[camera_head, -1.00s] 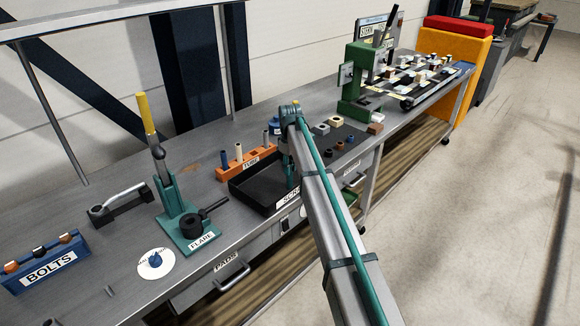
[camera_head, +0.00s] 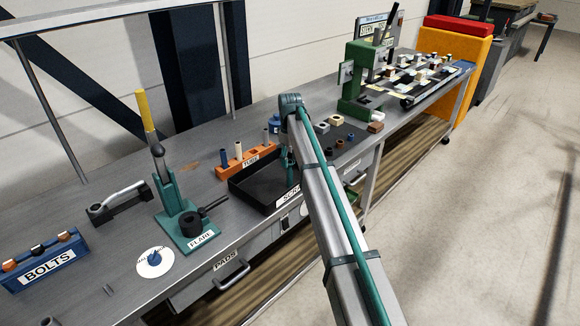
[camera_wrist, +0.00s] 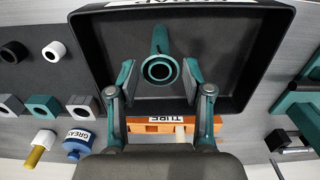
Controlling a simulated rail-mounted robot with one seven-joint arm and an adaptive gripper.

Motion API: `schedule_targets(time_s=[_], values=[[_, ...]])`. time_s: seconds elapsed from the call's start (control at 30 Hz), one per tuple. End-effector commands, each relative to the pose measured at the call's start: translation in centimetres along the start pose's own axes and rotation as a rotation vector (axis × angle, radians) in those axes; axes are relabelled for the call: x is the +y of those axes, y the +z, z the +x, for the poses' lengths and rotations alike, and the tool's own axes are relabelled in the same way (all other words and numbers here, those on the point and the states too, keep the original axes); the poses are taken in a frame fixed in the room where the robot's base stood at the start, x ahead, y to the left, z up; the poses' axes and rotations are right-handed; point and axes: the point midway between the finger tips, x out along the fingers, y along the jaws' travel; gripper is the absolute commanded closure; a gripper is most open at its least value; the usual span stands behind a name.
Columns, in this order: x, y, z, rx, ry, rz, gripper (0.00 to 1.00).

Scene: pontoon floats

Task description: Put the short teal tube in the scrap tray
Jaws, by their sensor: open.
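The short teal tube (camera_wrist: 160,44) shows in the wrist view over the black scrap tray (camera_wrist: 245,100), with its open ring end toward the camera. I cannot tell how firmly it rests on the tray floor. My gripper (camera_wrist: 160,77) is open, with one finger on each side of the tube and a gap to it on both sides. In the head view my gripper (camera_head: 289,166) is low at the right part of the scrap tray (camera_head: 240,191), and the arm hides part of the tray. The tube cannot be made out there.
The orange tube rack (camera_head: 233,168) stands just behind the tray. The green flare tool (camera_head: 189,228) is left of the tray. Rings and blocks lie on a dark mat (camera_head: 352,136) to the right, with a green press (camera_head: 358,80) beyond.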

Motion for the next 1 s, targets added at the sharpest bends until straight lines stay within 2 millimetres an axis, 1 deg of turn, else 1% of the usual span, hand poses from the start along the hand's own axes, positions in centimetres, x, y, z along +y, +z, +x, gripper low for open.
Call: schedule_targets(time_s=[0.1, 0.3, 0.4, 0.5, 0.7, 0.93, 1.0], values=[[0.1, -0.1, -2.3, 0.002, 0.002, 0.0, 0.5], [0.1, -0.1, -6.0, 0.002, 0.002, 0.0, 0.5], [0.1, -0.1, -7.3, 0.001, 0.001, 0.0, 0.5], [0.1, -0.1, -8.3, 0.001, 0.001, 0.0, 0.5], [0.0, 0.0, -8.9, 0.0, 0.0, 0.0, 0.5], [0.0, 0.0, -8.9, 0.0, 0.0, 0.0, 0.5], [-0.1, 0.3, -8.4, -0.001, 0.0, 0.006, 0.5]])
